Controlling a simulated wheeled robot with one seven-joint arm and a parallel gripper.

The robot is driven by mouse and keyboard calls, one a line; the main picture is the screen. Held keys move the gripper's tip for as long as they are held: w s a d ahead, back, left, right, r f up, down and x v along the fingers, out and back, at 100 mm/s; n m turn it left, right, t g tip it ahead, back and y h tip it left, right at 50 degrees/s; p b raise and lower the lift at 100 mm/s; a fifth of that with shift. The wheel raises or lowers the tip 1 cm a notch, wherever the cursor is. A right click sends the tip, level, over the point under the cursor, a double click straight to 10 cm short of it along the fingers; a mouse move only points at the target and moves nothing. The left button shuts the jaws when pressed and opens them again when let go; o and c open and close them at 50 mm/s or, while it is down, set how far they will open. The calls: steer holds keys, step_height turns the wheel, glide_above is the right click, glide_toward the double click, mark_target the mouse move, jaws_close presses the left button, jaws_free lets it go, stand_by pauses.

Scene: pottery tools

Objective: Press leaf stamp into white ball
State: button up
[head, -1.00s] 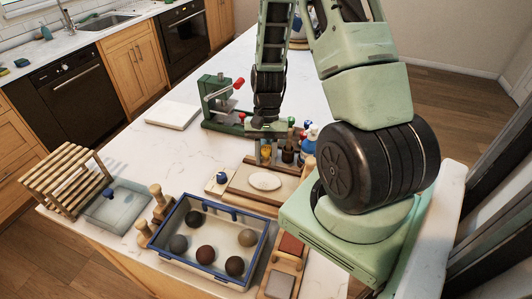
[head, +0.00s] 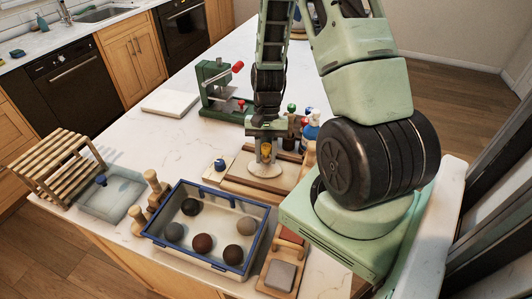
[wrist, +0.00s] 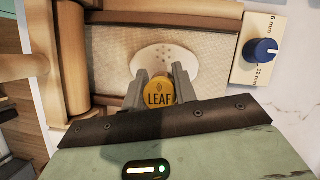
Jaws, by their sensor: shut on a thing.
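My gripper (wrist: 160,92) is shut on the leaf stamp (wrist: 159,96), a round yellow-brown piece marked LEAF. In the head view the stamp (head: 266,150) points down from the jaws over the white clay (head: 266,169). The white clay is a flat, pale disc rather than a ball, lying on a wooden board (head: 240,190). In the wrist view the clay (wrist: 165,58) shows small dots on its surface beyond the stamp. Its near part is hidden by the jaws and stamp. I cannot tell whether the stamp touches it.
A blue knob (wrist: 264,50) with thickness marks sits beside the board. A green press (head: 218,88) and bottles (head: 311,125) stand behind. A white slab (head: 170,102) lies at left.

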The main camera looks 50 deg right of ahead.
steer(key=shift+f+b, duration=0.35)
steer(key=shift+f, duration=0.25)
steer(key=shift+r, duration=0.1)
stand_by(0.7)
step_height(320, 180, up, 6)
steer(key=p, duration=0.5)
stand_by(0.6)
steer(key=shift+f+b, duration=1.6)
steer(key=shift+f, duration=0.9)
steer(key=shift+f+b, duration=0.35)
steer(key=shift+f, duration=0.2)
steer(key=shift+r+p, duration=2.5)
steer(key=shift+r, duration=0.5)
